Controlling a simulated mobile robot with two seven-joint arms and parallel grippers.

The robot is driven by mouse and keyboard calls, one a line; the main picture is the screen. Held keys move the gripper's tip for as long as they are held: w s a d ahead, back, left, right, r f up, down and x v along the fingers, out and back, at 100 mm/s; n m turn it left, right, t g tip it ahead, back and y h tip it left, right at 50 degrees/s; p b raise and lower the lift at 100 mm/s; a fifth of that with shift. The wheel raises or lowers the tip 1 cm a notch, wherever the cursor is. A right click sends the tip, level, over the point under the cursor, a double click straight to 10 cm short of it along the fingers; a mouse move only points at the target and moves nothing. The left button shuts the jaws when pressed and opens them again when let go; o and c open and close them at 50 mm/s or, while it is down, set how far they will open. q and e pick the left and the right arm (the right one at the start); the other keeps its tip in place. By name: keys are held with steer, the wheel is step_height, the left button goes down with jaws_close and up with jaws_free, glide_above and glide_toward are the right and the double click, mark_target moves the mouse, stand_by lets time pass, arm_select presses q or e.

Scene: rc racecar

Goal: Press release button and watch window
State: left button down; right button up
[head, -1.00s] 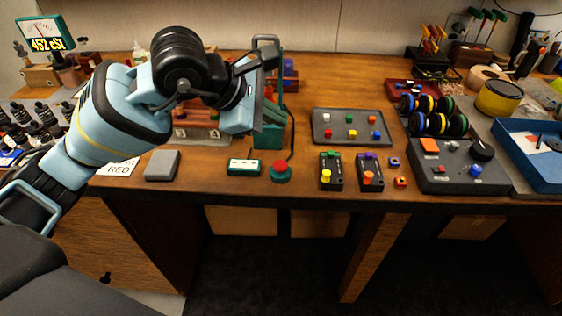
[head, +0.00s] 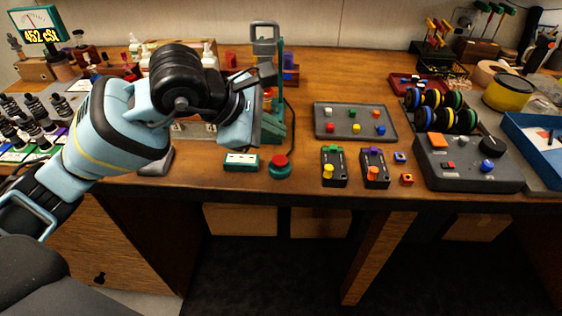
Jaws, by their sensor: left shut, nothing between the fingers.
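A red release button (head: 280,160) sits on a round green base near the front edge of the bench, with a cable behind it. A small teal box with a pale window (head: 241,160) lies just left of it. A teal upright stand (head: 276,100) with a grey top rises behind both, partly hidden by my arm. My left gripper (head: 262,78) is in front of this stand, above and behind the button and apart from it. It is shut and empty; its fingertips are hard to make out. My right gripper is out of view.
A grey tray of coloured pegs (head: 355,112), two small black boxes (head: 334,168) and a dark control panel (head: 462,168) stand to the right. Several dark-capped bottles (head: 30,125) are at the left. A meter (head: 38,28) reads "452 cSt". The bench between button and black boxes is clear.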

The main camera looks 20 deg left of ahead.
mark_target(274, 161)
arm_select(q)
step_height(274, 161, down, 4)
steer(key=shift+r+b, duration=0.25)
steer(key=shift+b, duration=0.6)
steer(key=shift+f, duration=0.15)
steer(key=shift+f, duration=0.1)
stand_by(1.1)
steer(key=shift+f+b, duration=0.35)
steer(key=shift+b, duration=0.15)
